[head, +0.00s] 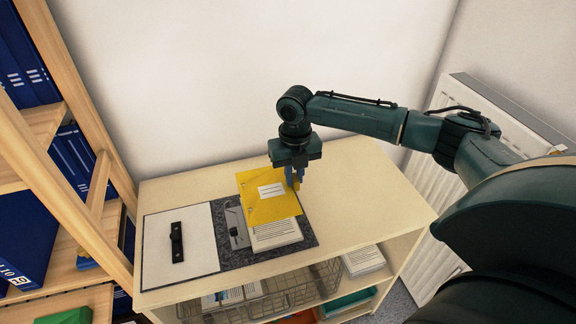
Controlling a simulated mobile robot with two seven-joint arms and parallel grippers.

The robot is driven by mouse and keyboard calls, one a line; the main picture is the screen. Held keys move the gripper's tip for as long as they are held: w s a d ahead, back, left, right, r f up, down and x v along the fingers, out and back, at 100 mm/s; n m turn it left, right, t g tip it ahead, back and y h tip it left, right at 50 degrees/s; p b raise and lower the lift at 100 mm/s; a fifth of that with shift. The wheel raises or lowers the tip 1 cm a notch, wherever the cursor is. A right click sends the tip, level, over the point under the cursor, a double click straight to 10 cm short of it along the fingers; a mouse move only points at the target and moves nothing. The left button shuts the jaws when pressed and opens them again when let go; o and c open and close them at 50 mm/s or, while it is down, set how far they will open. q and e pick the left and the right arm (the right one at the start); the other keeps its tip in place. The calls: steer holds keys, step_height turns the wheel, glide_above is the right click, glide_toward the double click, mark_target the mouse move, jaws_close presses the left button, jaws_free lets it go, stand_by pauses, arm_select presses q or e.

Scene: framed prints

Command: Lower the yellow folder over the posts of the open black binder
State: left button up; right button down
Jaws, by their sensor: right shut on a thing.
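The yellow folder (262,208), with a white label, is in my right gripper (293,180), which is shut on its right side. The folder appears above the right half of the open black binder (240,258), partly covering a paper stack (276,236). The binder lies flat, its speckled dark board showing at the edges. Its grey metal mechanism (235,226) shows just left of the folder; I cannot clearly make out the posts. I cannot tell whether the folder touches the stack. My left gripper is out of view.
A white sheet with a black bar (177,243) lies on the binder's left half. The wooden cabinet top (370,195) is clear to the right. A wire basket (270,292) sits below. A shelf of blue binders (70,155) stands left, a radiator (425,175) right.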

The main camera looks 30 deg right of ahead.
mark_target(294, 191)
steer(key=shift+s+r, duration=0.1)
steer(key=shift+s, duration=0.05)
steer(key=shift+r+p, duration=0.2)
steer(key=shift+p, duration=0.45)
steer(key=shift+f+b, duration=0.35)
steer(key=shift+f, duration=0.35)
step_height(294, 191, down, 2)
steer(key=shift+f+b, duration=0.2)
steer(key=shift+b, duration=0.2)
steer(key=shift+f, duration=0.7)
arm_select(q)
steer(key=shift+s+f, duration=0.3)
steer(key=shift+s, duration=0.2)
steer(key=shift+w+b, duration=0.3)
steer(key=shift+b, duration=0.1)
arm_select(e)
steer(key=shift+f, duration=0.45)
